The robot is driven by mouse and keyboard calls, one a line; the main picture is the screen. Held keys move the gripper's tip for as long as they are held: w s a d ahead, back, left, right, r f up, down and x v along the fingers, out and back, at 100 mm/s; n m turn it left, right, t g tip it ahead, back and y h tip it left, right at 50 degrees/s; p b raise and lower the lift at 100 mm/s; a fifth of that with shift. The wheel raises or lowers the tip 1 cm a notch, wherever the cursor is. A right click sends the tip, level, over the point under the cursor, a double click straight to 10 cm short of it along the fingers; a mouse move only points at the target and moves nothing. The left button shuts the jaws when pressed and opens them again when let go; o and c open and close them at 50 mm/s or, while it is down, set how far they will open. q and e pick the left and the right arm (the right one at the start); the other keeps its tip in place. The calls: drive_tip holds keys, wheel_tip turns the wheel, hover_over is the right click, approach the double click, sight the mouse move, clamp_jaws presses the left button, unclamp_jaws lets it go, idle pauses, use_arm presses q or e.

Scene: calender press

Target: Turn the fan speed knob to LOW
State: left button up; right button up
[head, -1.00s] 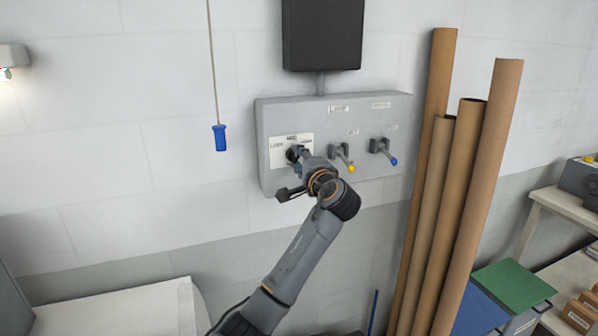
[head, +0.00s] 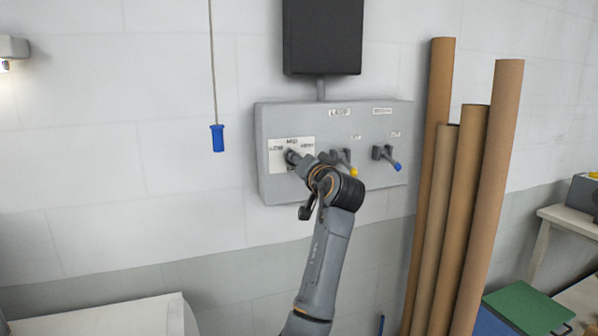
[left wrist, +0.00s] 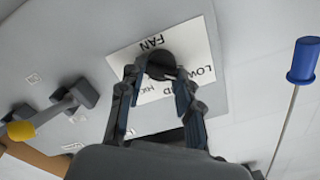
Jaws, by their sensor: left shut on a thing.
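The fan speed knob (left wrist: 160,65) is dark and round, on a white label plate (left wrist: 120,60) with FAN, LOW, MID and HIGH on it, upside down in the left wrist view. In the head view the plate (head: 277,157) is at the left of a grey wall panel (head: 385,118), with LOW at its left, MID at top and HIGH at right. My left gripper (left wrist: 160,78) is shut on the knob, one finger on each side; it also shows in the head view (head: 293,159), covering most of the knob. I cannot tell the knob's exact setting. My right gripper is out of view.
A yellow-tipped lever (head: 349,168) and a blue-tipped lever (head: 392,160) sit right of the knob, the yellow one close to my wrist. A blue pull handle (head: 217,138) hangs on a cord at left. Tall cardboard tubes (head: 484,200) lean at the right.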

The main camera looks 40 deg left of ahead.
use_arm(q)
drive_tip(key=shift+f+n+b, duration=0.2)
drive_tip(key=shift+n+b, duration=0.4)
drive_tip(key=shift+n, duration=0.4)
drive_tip(key=o, duration=1.2)
drive_tip(key=shift+r, duration=0.1)
drive_tip(key=shift+c, duration=0.2)
drive_tip(key=v, duration=1.2)
